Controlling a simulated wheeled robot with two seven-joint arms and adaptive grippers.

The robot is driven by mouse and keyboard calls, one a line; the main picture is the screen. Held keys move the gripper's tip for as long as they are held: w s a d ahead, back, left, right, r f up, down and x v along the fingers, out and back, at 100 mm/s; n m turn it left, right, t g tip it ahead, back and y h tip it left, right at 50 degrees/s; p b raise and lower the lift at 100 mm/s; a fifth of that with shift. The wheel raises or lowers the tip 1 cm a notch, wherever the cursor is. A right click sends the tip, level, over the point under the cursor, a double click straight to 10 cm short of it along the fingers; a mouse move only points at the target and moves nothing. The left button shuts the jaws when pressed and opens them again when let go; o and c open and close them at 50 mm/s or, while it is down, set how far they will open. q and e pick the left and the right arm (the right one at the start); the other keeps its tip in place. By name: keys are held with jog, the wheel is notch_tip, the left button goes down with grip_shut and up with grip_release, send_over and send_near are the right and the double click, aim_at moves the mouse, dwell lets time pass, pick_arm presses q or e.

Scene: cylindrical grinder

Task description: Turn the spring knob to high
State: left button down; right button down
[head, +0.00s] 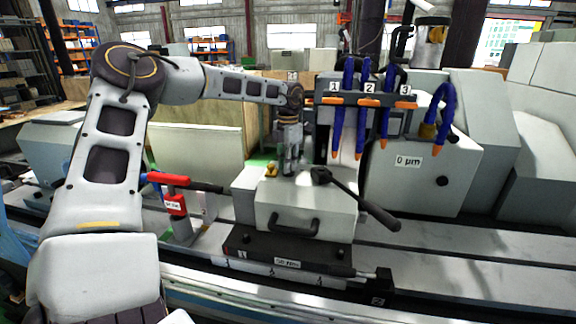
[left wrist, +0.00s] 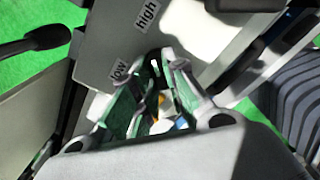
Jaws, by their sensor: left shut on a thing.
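My left gripper (head: 291,168) points down onto the top of the grey block housing (head: 300,205). In the left wrist view my left gripper (left wrist: 160,68) has its fingertips closed around a small dark spring knob (left wrist: 154,60) with a white mark. Most of the knob is hidden by the fingers. A "low" label (left wrist: 118,70) is beside the fingertips, and a "high" label (left wrist: 146,15) is farther up the same grey face. My right gripper is not in view.
A black lever (head: 360,204) sticks out to the right of the gripper. Blue coolant hoses (head: 348,105) numbered 1 to 3 hang close to the right. A grinding wheel guard (head: 425,170) marked "0 µm" is at right.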

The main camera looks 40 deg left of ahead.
pick_arm(q)
jog(key=shift+m, duration=1)
jog(key=c, duration=1.4)
grip_release()
jog(key=shift+c, duration=0.2)
jog(key=shift+r, duration=0.15)
notch_tip(320, 180, up, 12)
jog(key=shift+s+f, duration=0.1)
jog(key=shift+f, duration=0.1)
